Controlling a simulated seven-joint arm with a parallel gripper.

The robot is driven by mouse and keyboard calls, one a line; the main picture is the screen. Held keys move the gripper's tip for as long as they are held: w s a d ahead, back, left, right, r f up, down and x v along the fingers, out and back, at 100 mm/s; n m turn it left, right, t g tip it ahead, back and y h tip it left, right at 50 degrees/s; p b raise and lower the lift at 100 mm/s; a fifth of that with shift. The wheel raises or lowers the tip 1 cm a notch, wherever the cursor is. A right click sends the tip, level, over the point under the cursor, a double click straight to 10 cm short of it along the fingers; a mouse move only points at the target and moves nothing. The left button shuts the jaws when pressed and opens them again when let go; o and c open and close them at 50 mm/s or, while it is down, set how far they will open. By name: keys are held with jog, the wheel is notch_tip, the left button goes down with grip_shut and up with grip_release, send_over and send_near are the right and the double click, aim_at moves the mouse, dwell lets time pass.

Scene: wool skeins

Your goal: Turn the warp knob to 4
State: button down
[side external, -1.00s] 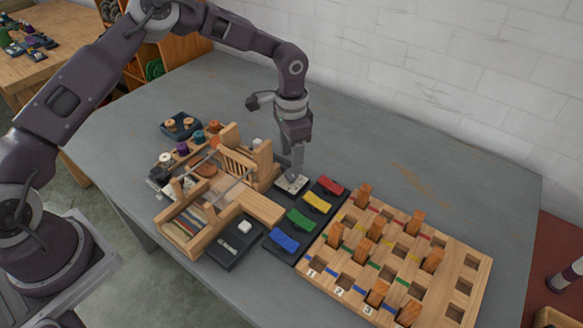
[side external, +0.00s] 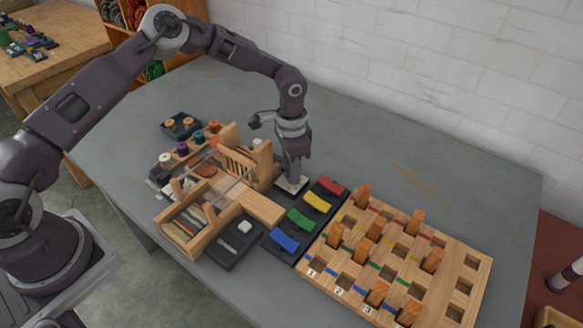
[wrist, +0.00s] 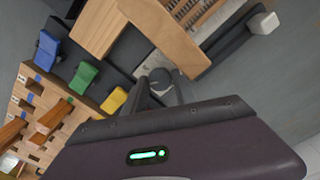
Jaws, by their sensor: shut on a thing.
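The warp knob (wrist: 160,76) is a small dark round knob in the wrist view, between my fingers. It stands on a pale plate (side external: 298,190) beside the wooden loom (side external: 262,205); that plate also shows in the wrist view (wrist: 150,62). My gripper (side external: 291,178) points down over the plate and is shut on the knob. In the side view my fingers hide the knob. I cannot read the knob's pointer or any numbers on the plate.
A dark strip with red (side external: 331,186), yellow (side external: 317,202), green (side external: 301,220) and blue (side external: 284,240) pieces lies close to the plate. A wooden pegboard (side external: 470,262) with several upright pegs is beyond it. The table behind my gripper is clear.

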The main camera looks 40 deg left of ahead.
jog(key=m, duration=0.4)
jog(key=shift+m, duration=1.7)
jog(key=c, duration=1)
grip_release()
notch_tip(320, 180, up, 7)
jog(key=shift+r, duration=0.1)
